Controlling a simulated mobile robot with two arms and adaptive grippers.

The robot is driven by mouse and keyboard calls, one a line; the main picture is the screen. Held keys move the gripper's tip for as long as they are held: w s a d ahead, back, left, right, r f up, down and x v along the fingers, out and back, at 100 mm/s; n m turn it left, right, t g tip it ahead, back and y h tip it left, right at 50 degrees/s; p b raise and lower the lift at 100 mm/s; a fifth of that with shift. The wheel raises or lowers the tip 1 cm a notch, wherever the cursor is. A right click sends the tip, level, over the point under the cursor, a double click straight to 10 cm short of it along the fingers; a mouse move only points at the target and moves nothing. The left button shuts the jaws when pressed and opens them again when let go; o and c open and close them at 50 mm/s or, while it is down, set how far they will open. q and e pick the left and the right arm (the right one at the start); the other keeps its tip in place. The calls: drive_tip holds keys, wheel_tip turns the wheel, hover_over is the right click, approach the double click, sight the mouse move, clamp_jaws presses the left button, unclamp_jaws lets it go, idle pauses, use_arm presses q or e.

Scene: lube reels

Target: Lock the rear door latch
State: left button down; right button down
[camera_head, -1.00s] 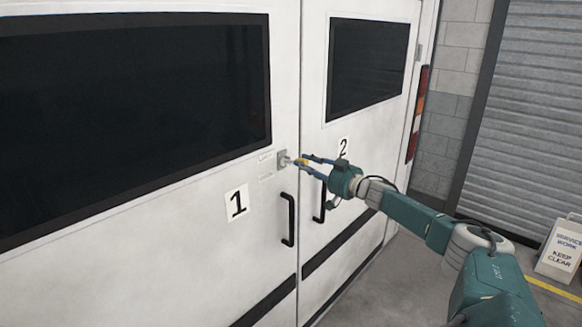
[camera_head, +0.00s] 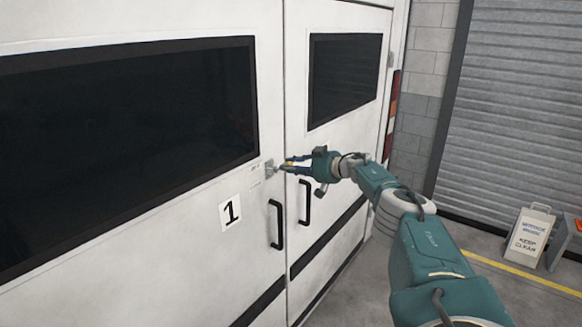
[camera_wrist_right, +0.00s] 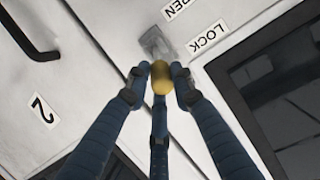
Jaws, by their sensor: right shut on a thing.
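The latch plate (camera_head: 270,168) sits on the edge of white door 1 (camera_head: 180,215), beside the seam with door 2 (camera_head: 345,150). In the right wrist view the grey plate (camera_wrist_right: 155,42) has a yellow knob (camera_wrist_right: 161,77) in front of it. My right gripper (camera_wrist_right: 161,84) has its fingers closed around this knob. The labels OPEN (camera_wrist_right: 176,8), partly cut off, and LOCK (camera_wrist_right: 207,39) stand beside the plate. In the head view my right gripper (camera_head: 287,165) reaches the latch from the right. My left gripper is not in view.
Black handles (camera_head: 276,224) and (camera_head: 305,203) stand out from the doors below the latch. A "keep clear" floor sign (camera_head: 530,235) stands at the right, before a grey roller shutter (camera_head: 520,110). Open floor lies right of the doors.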

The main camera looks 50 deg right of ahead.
drive_tip(key=shift+w+r, duration=0.1)
drive_tip(key=shift+r, duration=0.1)
drive_tip(key=c, duration=1.5)
unclamp_jaws()
drive_tip(key=shift+w+a, duration=0.1)
drive_tip(key=shift+c, duration=0.2)
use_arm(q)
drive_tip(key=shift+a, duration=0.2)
use_arm(e)
drive_tip(key=shift+a, duration=0.1)
drive_tip(key=shift+f, duration=0.1)
drive_tip(key=v, duration=1.1)
drive_tip(key=shift+s, duration=0.35)
drive_tip(key=shift+r, duration=0.25)
drive_tip(key=shift+f, duration=0.1)
